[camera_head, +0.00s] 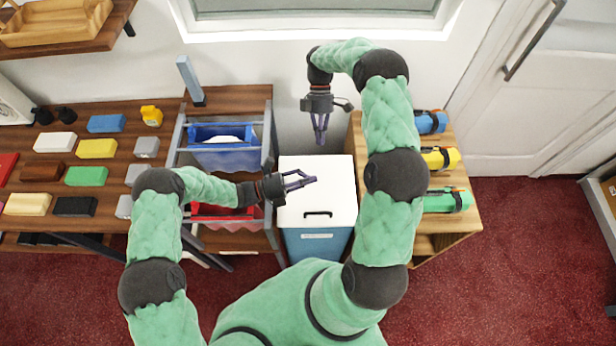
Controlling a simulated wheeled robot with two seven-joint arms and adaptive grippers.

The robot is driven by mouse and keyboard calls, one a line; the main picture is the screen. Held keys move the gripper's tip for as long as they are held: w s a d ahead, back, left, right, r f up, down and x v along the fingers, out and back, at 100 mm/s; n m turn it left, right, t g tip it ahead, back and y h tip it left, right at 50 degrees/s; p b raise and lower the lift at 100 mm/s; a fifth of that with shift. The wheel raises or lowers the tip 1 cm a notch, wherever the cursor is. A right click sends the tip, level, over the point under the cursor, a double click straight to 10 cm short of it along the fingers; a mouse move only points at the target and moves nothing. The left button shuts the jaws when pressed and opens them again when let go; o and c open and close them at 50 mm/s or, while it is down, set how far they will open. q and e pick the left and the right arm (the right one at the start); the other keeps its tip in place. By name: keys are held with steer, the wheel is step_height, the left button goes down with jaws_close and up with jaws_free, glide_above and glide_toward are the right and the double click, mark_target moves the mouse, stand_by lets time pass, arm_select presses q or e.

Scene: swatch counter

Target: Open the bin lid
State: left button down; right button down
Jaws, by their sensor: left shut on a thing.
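The bin (318,245) is blue with a pale label on its front and stands in the gap between two wooden counters. Its white lid (335,185) lies flat over the top and looks closed. A dark handle (318,213) sits near the lid's front edge. My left gripper (312,180) comes in from the left over the lid, behind the handle and apart from it in the picture. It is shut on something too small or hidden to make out. My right gripper (321,140) points down behind the bin, near the wall; its jaw gap is unclear.
A counter with several coloured blocks (97,148) and a blue tray (222,157) above a red one (228,212) stands left. A stand with blue, yellow and green rolls (442,201) stands right. Red floor (530,250) is clear at right.

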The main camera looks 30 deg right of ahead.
stand_by(0.6)
steer(key=c, duration=1.1)
jaws_free()
